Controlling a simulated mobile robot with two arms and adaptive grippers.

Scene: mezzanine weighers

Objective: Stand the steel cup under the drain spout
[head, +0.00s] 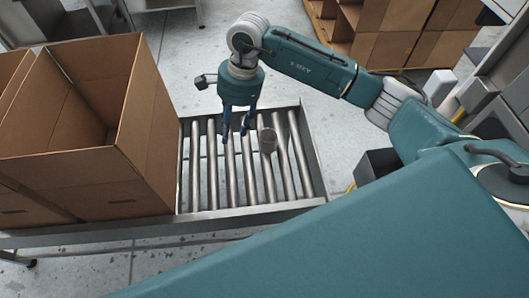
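The steel cup (268,141) is a small grey-brown cup and appears to stand upright on the roller conveyor (298,202). My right gripper (236,134) points down over the rollers with its two dark blue fingers apart and nothing seen between them. In the picture the cup is just right of the right-hand finger; whether they touch cannot be told. My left gripper is out of view. I cannot make out a drain spout in this view.
A large open cardboard box (110,185) sits on the conveyor's left part, close to my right gripper. A dark bin (376,164) stands right of the conveyor. Stacked cartons (388,38) are at the back.

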